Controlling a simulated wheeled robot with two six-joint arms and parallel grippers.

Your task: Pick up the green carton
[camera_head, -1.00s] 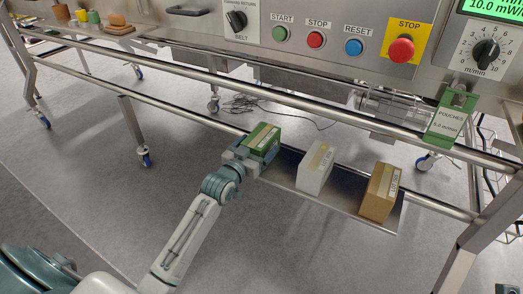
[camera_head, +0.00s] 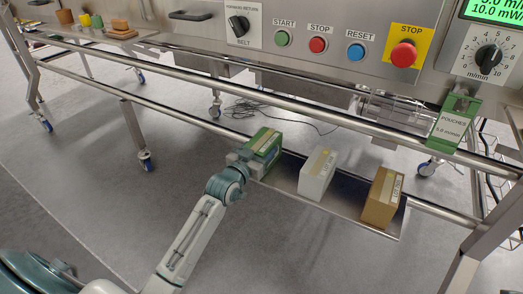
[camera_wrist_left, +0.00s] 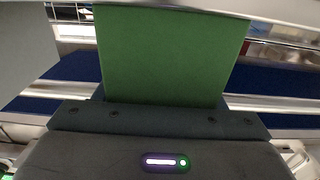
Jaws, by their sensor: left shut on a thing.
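The green carton (camera_head: 265,145) stands at the left end of a low metal shelf (camera_head: 345,222), with a pale label band on it. My left gripper (camera_head: 249,158) is shut on it from the near left side. In the left wrist view the carton's green face (camera_wrist_left: 165,55) fills the middle, right beyond the gripper body (camera_wrist_left: 160,120); the fingertips are hidden there. Whether the carton's underside touches the shelf cannot be made out. My right gripper is not in view.
A white carton (camera_head: 317,175) and a brown carton (camera_head: 382,200) stand on the same shelf to the right. Metal rails (camera_head: 300,100) run above and behind the shelf. A control panel with a red stop button (camera_head: 404,54) is above. Open grey floor lies left of the arm.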

